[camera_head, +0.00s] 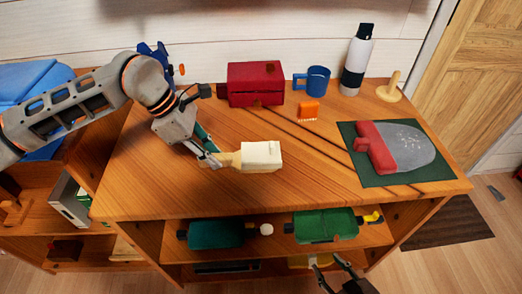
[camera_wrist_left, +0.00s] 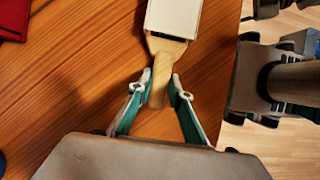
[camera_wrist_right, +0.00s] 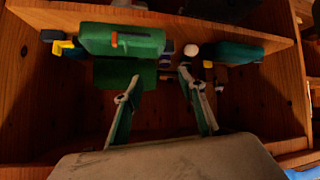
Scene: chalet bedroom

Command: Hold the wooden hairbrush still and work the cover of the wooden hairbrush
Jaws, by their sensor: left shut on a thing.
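The wooden hairbrush (camera_head: 232,159) lies on the wooden table top, its handle pointing left. A cream-white box-like cover (camera_head: 261,156) sits over its head end. My left gripper (camera_head: 213,159) is shut on the handle; in the left wrist view the fingertips (camera_wrist_left: 161,80) stand either side of the hairbrush handle (camera_wrist_left: 160,92), with the cover (camera_wrist_left: 173,17) beyond. The bristles are hidden. My right gripper (camera_head: 329,271) is low in front of the table, away from the hairbrush. In the right wrist view its fingers (camera_wrist_right: 156,84) are apart with nothing held between them.
A red box (camera_head: 255,83), blue mug (camera_head: 313,80), orange block (camera_head: 309,111) and bottle (camera_head: 356,60) stand toward the back. A dark green mat (camera_head: 367,178) bears a red-and-grey object (camera_head: 402,147). The shelf below holds green containers (camera_head: 325,225). Table right of the cover is clear.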

